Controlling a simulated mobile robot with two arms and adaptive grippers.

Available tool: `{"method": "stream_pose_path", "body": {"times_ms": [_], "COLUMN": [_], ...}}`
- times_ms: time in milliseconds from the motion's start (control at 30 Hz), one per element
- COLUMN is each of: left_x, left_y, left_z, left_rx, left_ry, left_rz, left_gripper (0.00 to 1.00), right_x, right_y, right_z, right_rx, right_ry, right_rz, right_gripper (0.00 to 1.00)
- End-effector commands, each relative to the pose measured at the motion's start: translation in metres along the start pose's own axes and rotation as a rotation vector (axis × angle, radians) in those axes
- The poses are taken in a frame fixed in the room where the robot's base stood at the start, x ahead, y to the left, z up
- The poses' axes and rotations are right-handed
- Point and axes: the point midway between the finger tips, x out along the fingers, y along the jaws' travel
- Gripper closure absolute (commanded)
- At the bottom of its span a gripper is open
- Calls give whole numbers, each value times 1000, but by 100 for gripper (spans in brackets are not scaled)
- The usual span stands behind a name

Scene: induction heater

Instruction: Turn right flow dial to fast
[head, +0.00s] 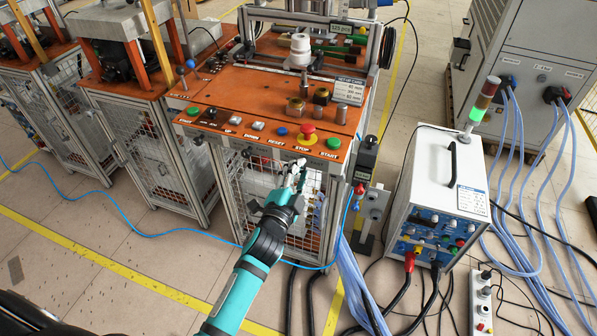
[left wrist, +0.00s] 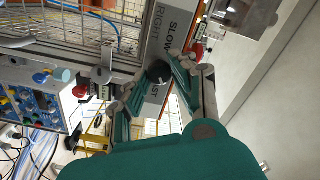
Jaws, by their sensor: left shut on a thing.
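The right flow dial (left wrist: 158,71) is a small black knob on a grey plate (left wrist: 160,32) marked RIGHT and SLOW in the left wrist view. A third word ending in "ST" is partly covered by a finger. My left gripper (left wrist: 155,84) is shut on the dial, with one finger on each side of it. In the head view my left gripper (head: 293,180) is at the front of the orange-topped machine (head: 270,92), below its button row. My right gripper is not in view.
A white and blue induction heater unit (head: 436,180) stands right of the machine, with cables and hoses on the floor. A red and yellow stop button (head: 308,133) sits on the machine's front edge above the gripper. The floor left of my arm is mostly clear.

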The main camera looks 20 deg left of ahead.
Motion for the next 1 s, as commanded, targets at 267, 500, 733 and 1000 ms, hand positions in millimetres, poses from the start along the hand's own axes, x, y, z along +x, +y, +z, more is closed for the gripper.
{"method": "stream_pose_path", "body": {"times_ms": [267, 500, 733, 1000], "left_x": [0, 0, 0, 0], "left_y": [0, 0, 0, 0], "left_z": [0, 0, 0, 0], "left_rx": [37, 37, 36, 35], "left_ry": [1, 1, 1, 0], "left_rz": [0, 0, 0, 0], "left_gripper": [100, 100, 55, 52], "right_x": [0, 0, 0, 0], "right_y": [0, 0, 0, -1], "right_z": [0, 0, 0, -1], "right_rx": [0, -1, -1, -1], "right_ry": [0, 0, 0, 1], "right_rz": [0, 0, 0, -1], "right_gripper": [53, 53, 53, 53]}}
